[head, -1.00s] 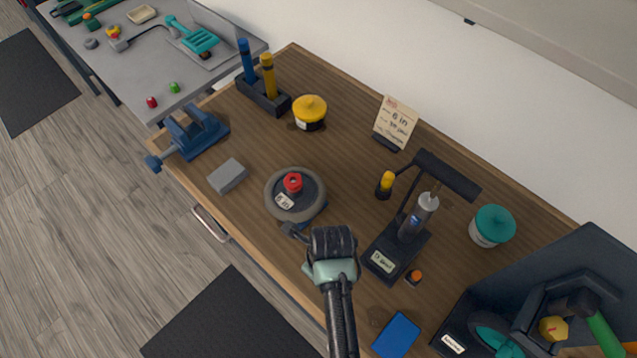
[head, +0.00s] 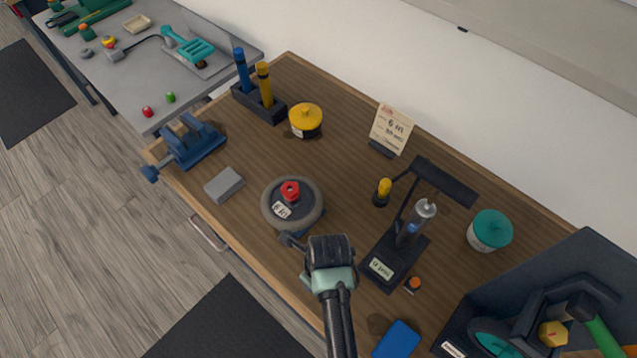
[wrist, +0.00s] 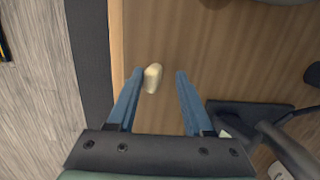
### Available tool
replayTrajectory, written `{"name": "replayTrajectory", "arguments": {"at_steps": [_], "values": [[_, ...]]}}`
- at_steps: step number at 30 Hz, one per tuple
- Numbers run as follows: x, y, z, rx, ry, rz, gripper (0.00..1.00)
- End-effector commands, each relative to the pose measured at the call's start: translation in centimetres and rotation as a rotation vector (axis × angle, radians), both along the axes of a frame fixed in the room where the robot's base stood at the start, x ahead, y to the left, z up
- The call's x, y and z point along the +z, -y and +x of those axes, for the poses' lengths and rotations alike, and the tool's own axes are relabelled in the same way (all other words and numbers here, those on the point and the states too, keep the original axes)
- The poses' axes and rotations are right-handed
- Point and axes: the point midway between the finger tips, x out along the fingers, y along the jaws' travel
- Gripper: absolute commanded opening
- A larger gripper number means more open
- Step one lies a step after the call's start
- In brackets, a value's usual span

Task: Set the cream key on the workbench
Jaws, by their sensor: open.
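The cream key (wrist: 153,78) shows in the wrist view as a small, pale, rounded piece over the brown wood of the workbench (wrist: 225,45). It lies between my open fingers, closer to the left one, with a gap on each side. I cannot tell if it touches the wood. My gripper (wrist: 160,74) is near the bench's front edge. In the head view my gripper (head: 290,240) is just in front of the round grey disc with a red knob, over the workbench (head: 250,150). The key is hidden there by my gripper and arm.
The disc (head: 292,204), a grey block (head: 225,184) and a blue vise (head: 196,140) stand left of my gripper. A black stand (head: 395,258) is close on its right, and a blue box (head: 397,339) is nearer. Bare wood lies between the disc and the card (head: 390,130).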

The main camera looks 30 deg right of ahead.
Motion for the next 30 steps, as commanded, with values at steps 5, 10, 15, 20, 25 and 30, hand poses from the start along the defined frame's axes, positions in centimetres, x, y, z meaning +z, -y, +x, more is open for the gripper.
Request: {"name": "replayTrajectory", "arguments": {"at_steps": [5,10,15,20,25,30], "values": [[2.4,0.1,-0.2,-0.001,0.004,-0.002,0.51],[5.9,0.3,-0.6,-0.001,0.004,-0.002,0.51],[9.0,0.3,-1.0,0.000,0.003,-0.001,0.51],[11.0,0.4,-1.2,-0.001,0.003,-0.001,0.51],[11.7,0.4,-1.3,-0.001,0.001,0.000,0.51],[11.7,0.4,-1.3,0.000,0.001,-0.001,0.51]]}}
